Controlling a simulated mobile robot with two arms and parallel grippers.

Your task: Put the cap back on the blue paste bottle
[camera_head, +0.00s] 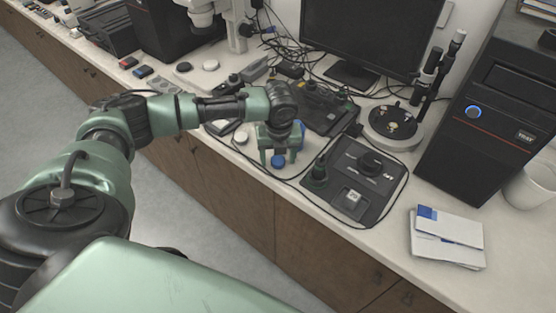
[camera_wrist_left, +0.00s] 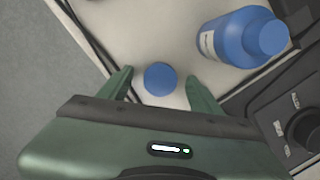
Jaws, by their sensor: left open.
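The blue round cap (camera_head: 278,162) lies on the light bench top, and in the left wrist view the cap (camera_wrist_left: 160,78) sits between my finger tips. My left gripper (camera_head: 279,159) is open over it, pointing down. In the left wrist view the fingers (camera_wrist_left: 160,82) stand on either side of the cap with gaps. The blue paste bottle (camera_wrist_left: 236,38), with a pale label, appears upright to the right of the cap. In the head view only a small blue part of the bottle (camera_head: 301,128) shows behind my gripper. My right gripper is not in view.
A dark device with a knob (camera_head: 355,180) and a cable stands right of my gripper. A white dish (camera_head: 241,137) lies to the left. A monitor (camera_head: 362,35), a round stage (camera_head: 393,127) and a black computer tower (camera_head: 490,115) stand farther back and right. White papers (camera_head: 447,238) lie at the front right.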

